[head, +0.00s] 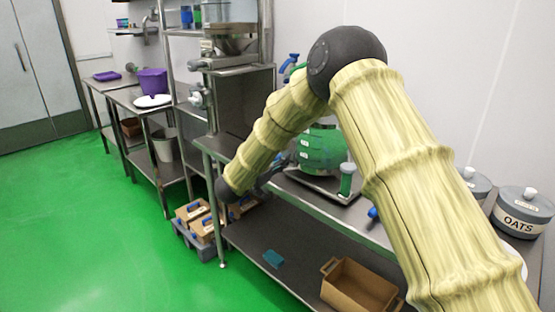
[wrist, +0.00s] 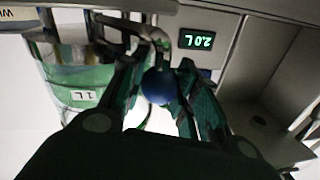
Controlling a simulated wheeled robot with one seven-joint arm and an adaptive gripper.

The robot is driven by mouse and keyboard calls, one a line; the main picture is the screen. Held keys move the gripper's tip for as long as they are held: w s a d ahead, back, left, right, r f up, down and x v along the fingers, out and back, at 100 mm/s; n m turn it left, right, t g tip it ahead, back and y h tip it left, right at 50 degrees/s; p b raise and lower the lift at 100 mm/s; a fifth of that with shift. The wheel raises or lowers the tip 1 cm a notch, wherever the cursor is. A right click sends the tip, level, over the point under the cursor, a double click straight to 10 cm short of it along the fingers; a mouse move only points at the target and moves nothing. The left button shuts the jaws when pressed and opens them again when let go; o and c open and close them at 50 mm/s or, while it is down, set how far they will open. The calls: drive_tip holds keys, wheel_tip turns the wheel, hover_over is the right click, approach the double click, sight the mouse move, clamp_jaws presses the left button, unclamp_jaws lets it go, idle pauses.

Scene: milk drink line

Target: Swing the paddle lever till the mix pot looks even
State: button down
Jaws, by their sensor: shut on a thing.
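The mix pot (head: 322,150), a rounded vessel with green contents, stands on the steel bench in the head view. A clear vessel wall with green contents and a "1 L" mark (wrist: 82,96) shows at left in the wrist view. Whether the mix is even is too small to tell. In the wrist view my gripper (wrist: 158,98) is shut on a round blue knob (wrist: 158,86), which seems to be the end of the paddle lever. A bent metal rod (wrist: 135,30) shows just beyond it. In the head view my arm partly hides the pot and the gripper.
A small green-filled container (head: 346,180) stands on a tray before the pot. An oats canister (head: 524,212) is at right. Green floor at left is clear.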

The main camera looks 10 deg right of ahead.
drive_tip(key=shift+r, duration=0.1)
drive_tip(key=c, duration=1.3)
unclamp_jaws()
drive_tip(key=shift+a, duration=0.1)
drive_tip(key=v, duration=1.2)
